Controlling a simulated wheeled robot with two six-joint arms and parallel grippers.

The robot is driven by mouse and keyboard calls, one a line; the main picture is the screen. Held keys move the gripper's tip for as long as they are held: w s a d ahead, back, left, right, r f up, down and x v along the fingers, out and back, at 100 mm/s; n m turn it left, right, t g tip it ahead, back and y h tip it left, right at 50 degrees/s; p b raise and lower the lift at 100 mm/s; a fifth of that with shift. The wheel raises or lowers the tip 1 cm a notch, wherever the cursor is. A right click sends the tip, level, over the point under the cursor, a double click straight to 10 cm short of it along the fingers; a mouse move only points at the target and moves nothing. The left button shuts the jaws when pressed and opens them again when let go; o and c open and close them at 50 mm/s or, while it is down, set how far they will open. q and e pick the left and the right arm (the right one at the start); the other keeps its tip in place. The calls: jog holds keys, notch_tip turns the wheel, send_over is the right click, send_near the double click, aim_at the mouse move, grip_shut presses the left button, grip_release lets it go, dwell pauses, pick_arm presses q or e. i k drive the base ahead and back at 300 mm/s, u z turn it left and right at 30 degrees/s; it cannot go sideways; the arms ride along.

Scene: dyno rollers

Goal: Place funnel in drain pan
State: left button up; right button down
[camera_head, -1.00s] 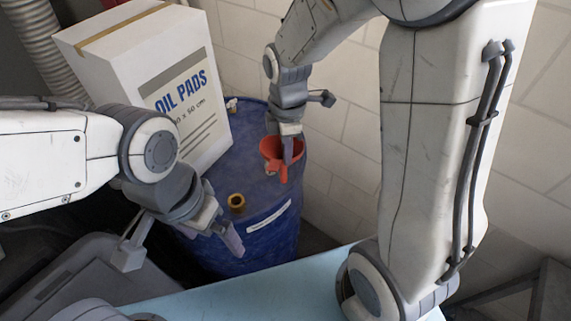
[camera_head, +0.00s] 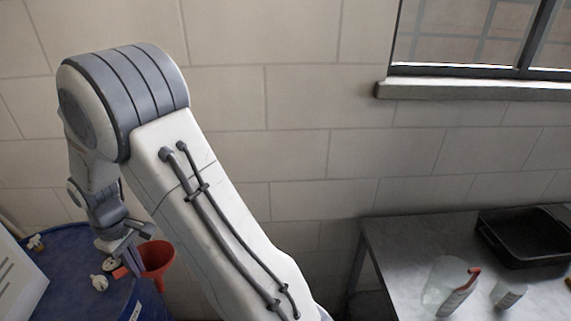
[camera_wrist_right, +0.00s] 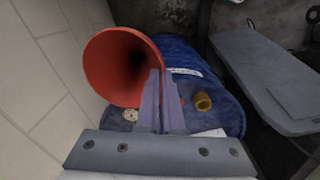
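The red funnel (camera_head: 157,256) is at the lower left of the head view, mouth up, beside and above the edge of the blue drum. My right gripper (camera_head: 134,262) is at its rim. In the right wrist view the funnel (camera_wrist_right: 112,68) has its wide mouth towards the camera. There the two fingers of my right gripper (camera_wrist_right: 161,100) are close together against its side, shut on it. The black drain pan (camera_head: 520,240) lies on the grey table at the right of the head view and looks empty. My left gripper is out of view.
The blue drum (camera_head: 75,265) stands at the lower left, with a white box (camera_head: 18,280) at its left. The metal table (camera_head: 400,235) also bears a clear bottle with a red top (camera_head: 452,290) and a small white container (camera_head: 508,295). A window sill (camera_head: 480,90) juts out above.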

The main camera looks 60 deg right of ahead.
aim_at(520, 243)
jog(key=u, duration=1.45)
jog(key=k, duration=1.95)
jog(key=z, duration=3.25)
